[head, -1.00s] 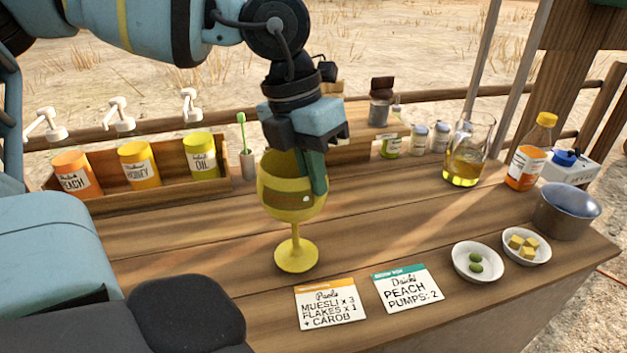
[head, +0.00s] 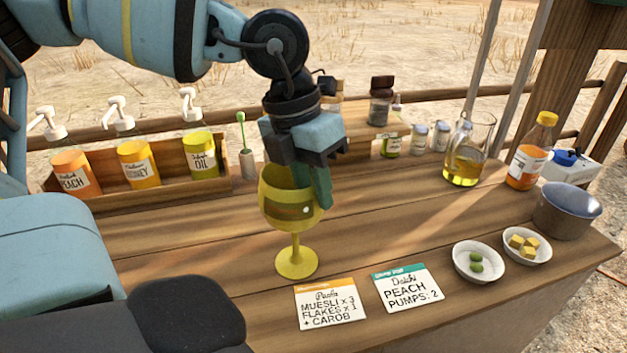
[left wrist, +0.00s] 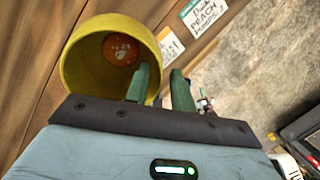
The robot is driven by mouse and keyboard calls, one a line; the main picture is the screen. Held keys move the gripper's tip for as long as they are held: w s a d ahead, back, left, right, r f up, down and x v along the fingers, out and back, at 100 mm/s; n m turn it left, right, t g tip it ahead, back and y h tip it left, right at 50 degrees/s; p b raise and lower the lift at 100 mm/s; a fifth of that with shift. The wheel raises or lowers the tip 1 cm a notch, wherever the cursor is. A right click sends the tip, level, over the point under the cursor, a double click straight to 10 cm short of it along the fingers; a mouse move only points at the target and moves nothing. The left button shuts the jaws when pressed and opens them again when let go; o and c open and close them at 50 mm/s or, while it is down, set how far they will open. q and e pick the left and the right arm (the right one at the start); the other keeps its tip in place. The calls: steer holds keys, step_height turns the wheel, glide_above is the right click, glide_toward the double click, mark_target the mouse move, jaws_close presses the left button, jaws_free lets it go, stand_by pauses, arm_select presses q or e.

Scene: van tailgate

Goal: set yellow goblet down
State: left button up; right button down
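The yellow goblet (head: 291,208) stands upright on the wooden counter (head: 400,225), its round foot at the counter surface behind the order cards. My left gripper (head: 316,190) points down at the right side of the goblet's bowl. In the left wrist view, the goblet (left wrist: 85,60) shows its open bowl with an orange-red bottom. There the fingers (left wrist: 160,85) are apart, one over the bowl's inside and one outside the wall, with a gap between them. Whether either finger touches the wall is hard to tell. My right gripper is not in view.
Two order cards (head: 331,304) (head: 407,288) lie in front of the goblet. Two small bowls (head: 459,273) (head: 507,257) and a metal pot (head: 566,213) stand at right. A pump-bottle rack (head: 215,181) is behind left. A glass jug (head: 485,140) stands back right.

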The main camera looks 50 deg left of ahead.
arm_select(q)
steer(key=p+v, duration=0.1)
steer(key=v, duration=1.1)
steer(key=shift+r, duration=0.15)
steer(key=shift+a, duration=0.1)
